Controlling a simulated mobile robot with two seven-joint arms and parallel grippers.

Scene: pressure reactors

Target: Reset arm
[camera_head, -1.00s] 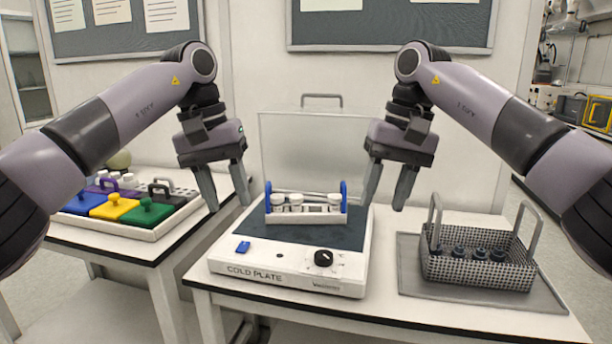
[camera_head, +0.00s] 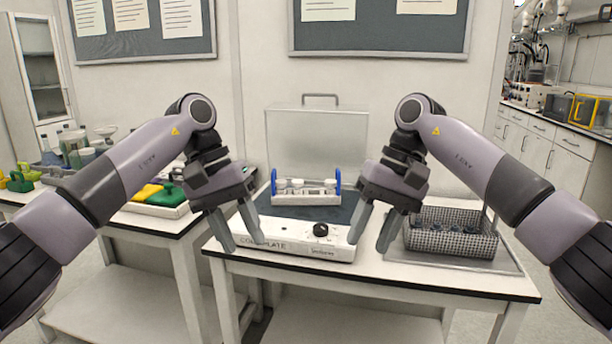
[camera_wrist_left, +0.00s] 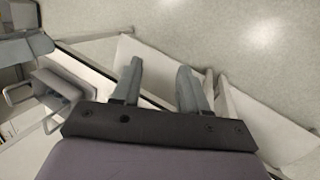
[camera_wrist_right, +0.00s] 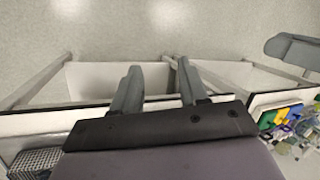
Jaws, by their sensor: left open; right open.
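My left gripper (camera_head: 240,236) is open and empty, pointing down in front of the left part of the cold plate. Its two spread fingers (camera_wrist_left: 157,85) show in the left wrist view with table edge and floor beyond them. My right gripper (camera_head: 368,236) is open and empty, pointing down between the cold plate and the mesh basket. Its fingers (camera_wrist_right: 157,88) also show apart in the right wrist view, with nothing between them. Both arms are bent in a nearly mirrored pose.
The cold plate (camera_head: 290,232) stands on the middle table, holding a blue-ended rack (camera_head: 306,196). A mesh basket (camera_head: 425,240) sits on a grey tray to the right. Coloured blocks (camera_head: 158,194) lie on the left table. A clear panel (camera_head: 310,140) stands behind the plate.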

